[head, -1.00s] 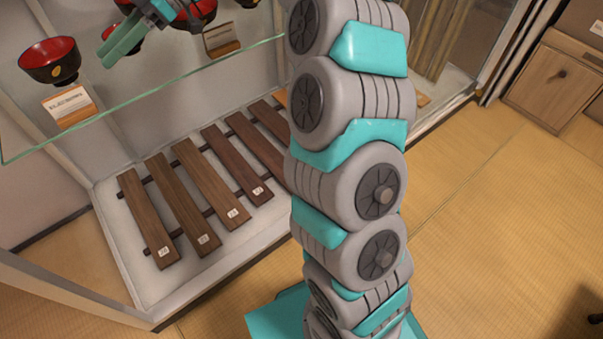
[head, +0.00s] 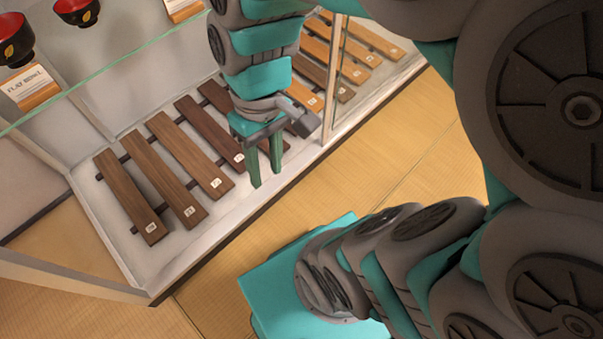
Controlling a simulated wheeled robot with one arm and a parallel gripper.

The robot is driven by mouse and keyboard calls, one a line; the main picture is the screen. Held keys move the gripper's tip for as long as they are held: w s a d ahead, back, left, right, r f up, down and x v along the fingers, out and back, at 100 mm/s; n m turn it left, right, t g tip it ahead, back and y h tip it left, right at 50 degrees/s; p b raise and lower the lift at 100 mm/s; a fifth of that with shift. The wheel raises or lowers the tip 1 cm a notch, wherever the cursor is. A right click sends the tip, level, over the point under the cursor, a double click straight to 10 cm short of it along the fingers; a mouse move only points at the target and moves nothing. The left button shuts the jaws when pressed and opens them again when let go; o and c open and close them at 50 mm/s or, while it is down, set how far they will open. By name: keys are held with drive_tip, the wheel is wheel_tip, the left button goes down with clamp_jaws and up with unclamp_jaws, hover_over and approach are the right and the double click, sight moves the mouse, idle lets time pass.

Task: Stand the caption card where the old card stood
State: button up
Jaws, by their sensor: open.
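A caption card reading "FLAT BOWL" (head: 28,86) stands in a wooden holder on the glass shelf, in front of a red and black bowl (head: 14,42). A second card (head: 182,8) shows at the top edge of the head view, its wording cut off. I cannot tell which of them, if either, is the card of the task. My gripper (head: 265,184) points down, open and empty, at the front edge of the display case, below the shelf level. It is in front of the wooden bars (head: 208,152).
The glass shelf edge (head: 120,78) crosses the upper left. A wooden-bar instrument with small white labels lies on the case floor. A case post (head: 335,80) stands right of my gripper. Tatami floor (head: 400,165) lies clear in front.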

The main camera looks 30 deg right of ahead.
drive_tip(key=s+d+f+m+h, duration=0.1)
drive_tip(key=s+d+f+m, duration=0.1)
drive_tip(key=s+d, duration=0.2)
drive_tip(key=shift+d+m, duration=0.25)
drive_tip(key=shift+m, duration=0.05)
drive_tip(key=shift+s+d, duration=0.1)
